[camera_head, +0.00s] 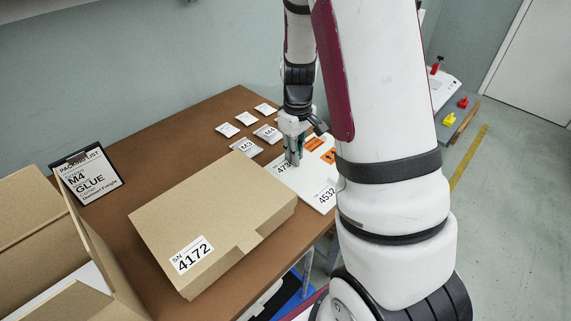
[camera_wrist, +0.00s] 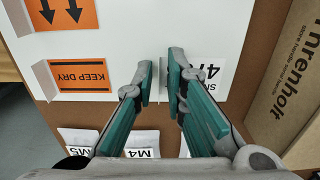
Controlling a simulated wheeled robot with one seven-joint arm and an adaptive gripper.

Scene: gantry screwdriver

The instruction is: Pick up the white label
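The white label with black print starting "47" (camera_head: 281,167) lies on a white backing sheet (camera_head: 301,184) at the table's right side. In the wrist view this label (camera_wrist: 207,76) is partly hidden by my right-hand finger. My gripper (camera_head: 292,162) points down at the label's edge. In the wrist view my gripper (camera_wrist: 161,82) has its two green-padded fingers apart, with a narrow gap at the label's left edge. A pale strip shows in that gap; I cannot tell whether either finger touches it. A second white label, "4532" (camera_head: 325,195), lies nearer the sheet's front corner.
Orange labels (camera_head: 313,144) share the sheet; one reads "KEEP DRY" (camera_wrist: 80,76). A closed cardboard box (camera_head: 215,215) stands close beside the sheet. Several small bags (camera_head: 246,118) lie behind. An open box (camera_head: 45,240) and a packing-list sign (camera_head: 88,175) are at left.

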